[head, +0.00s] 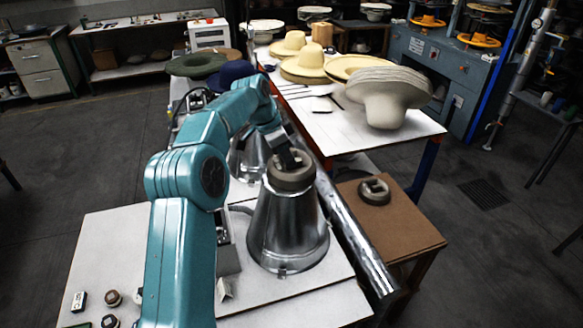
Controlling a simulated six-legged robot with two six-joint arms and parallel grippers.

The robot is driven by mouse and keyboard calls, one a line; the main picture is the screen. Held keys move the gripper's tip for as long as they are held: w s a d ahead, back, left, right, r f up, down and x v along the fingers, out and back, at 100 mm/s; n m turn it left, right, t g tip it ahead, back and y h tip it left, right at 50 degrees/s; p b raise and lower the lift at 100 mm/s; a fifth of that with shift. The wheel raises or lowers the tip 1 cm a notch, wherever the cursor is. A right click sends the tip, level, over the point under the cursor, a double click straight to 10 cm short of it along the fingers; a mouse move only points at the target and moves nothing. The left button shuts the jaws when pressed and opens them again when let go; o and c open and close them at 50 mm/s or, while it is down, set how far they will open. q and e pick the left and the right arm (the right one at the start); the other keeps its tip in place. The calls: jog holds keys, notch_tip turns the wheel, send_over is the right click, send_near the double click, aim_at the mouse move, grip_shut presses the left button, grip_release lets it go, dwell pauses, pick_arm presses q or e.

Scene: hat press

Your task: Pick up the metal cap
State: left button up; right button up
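A grey round metal cap (289,178) sits on top of a shiny metal cone (288,232) that stands on the white table. My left arm comes in from the left, and its dark gripper (294,160) is right at the top of the cap, over its middle. The fingertips are small and dark against the cap, so I cannot tell whether they are shut on it. A second similar grey round piece (374,191) lies on a brown wooden stand to the right. My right gripper is not in view.
A long metal tube (350,235) runs just right of the cone. Another metal cone (246,160) stands behind, partly hidden by my arm. Small parts (112,298) lie at the white table's front left. Straw and felt hats (388,97) stand on the table behind.

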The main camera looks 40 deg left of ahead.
pick_arm(q)
jog(key=x, duration=0.2)
jog(key=shift+w+a+f, duration=0.15)
jog(key=shift+w+f, duration=0.15)
jog(key=shift+f, duration=0.05)
jog(key=shift+s+r, duration=0.15)
jog(key=shift+s, duration=0.05)
jog(key=shift+c, duration=0.3)
grip_shut()
dwell(0.5)
